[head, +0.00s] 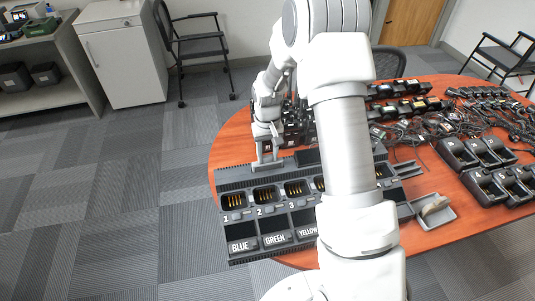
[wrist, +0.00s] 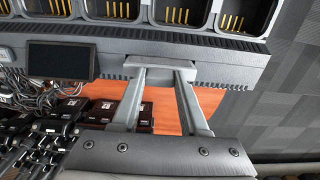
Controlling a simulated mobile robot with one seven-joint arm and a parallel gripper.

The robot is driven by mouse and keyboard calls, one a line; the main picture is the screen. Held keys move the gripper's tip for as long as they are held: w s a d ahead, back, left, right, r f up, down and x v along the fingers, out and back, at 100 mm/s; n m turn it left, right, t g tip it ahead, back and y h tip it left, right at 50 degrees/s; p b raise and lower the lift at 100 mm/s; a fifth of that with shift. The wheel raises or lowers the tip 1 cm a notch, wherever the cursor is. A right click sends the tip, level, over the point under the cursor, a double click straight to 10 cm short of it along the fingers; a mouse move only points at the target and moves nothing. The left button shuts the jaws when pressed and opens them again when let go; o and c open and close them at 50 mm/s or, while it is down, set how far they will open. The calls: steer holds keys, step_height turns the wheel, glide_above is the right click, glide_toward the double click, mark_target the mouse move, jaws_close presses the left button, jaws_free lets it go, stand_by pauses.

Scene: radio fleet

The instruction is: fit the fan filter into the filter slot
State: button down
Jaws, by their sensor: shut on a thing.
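My gripper (wrist: 166,74) is shut on a flat grey piece, the fan filter (wrist: 160,60), at the back edge of the black multi-bay charger (wrist: 225,60). In the head view my gripper (head: 267,160) points down at the rear of the charger (head: 228,218), behind bays 1 and 2. The filter lies level along the charger's rear wall, between the fingertips. I cannot tell whether it is inside the wall or only against it. The filter slot itself is not clearly seen; the filter and fingers cover that spot.
Black radios and chargers (head: 480,152) and tangled cables (head: 405,132) crowd the orange table (head: 418,164). A small grey tray (head: 449,218) with a tan item stands right of the charger. A dark display (wrist: 60,60) sits on the charger's rear. My arm hides the charger's middle.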

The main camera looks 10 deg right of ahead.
steer(key=shift+f+b, duration=0.45)
steer(key=shift+f, duration=0.25)
steer(key=shift+c, duration=1.8)
jaws_free()
step_height(320, 180, up, 18)
steer(key=shift+f, duration=0.25)
